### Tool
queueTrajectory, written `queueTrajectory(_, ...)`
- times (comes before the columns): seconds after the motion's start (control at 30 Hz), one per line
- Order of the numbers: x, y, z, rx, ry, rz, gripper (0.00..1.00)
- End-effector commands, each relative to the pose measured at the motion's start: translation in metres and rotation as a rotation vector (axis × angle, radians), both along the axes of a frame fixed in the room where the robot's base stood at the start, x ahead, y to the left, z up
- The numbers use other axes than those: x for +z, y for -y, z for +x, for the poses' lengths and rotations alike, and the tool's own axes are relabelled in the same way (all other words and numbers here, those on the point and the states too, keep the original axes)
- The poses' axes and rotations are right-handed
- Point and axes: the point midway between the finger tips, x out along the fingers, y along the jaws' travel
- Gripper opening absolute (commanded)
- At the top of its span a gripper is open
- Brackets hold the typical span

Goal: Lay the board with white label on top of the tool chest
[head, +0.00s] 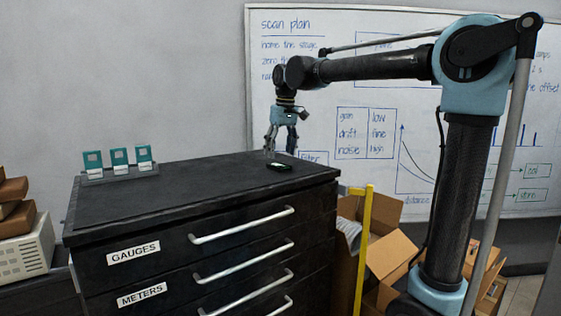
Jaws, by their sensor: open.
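The tool chest (205,194) is black, with labelled drawers and a flat dark top. Three teal boards stand upright in a row in a grey rack at the left of that top: a left one (93,158), a middle one (120,156) and a right one (144,154). Each seems to have a white label at its foot, too small to read. A small dark flat piece with a greenish edge (279,166) lies near the chest's right end; I cannot tell whether it bears a white label. My gripper (281,153) points down above this piece, open and apparently empty.
The middle of the chest top is clear. Open cardboard boxes (388,250) and a yellow upright post (363,245) stand right of the chest. A beige instrument (27,250) and brown boxes (15,210) are at the left. A whiteboard (345,95) hangs behind.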

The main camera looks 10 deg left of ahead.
Motion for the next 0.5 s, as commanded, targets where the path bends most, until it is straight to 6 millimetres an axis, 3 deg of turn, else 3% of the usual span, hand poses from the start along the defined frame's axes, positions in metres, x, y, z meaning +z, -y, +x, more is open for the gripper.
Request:
queueTrajectory(0.2, 0.041, 0.005, -0.004, 0.000, 0.000, 0.000, 0.66)
queueTrajectory(0.5, 0.073, 0.009, -0.007, 0.000, 0.000, 0.000, 0.66)
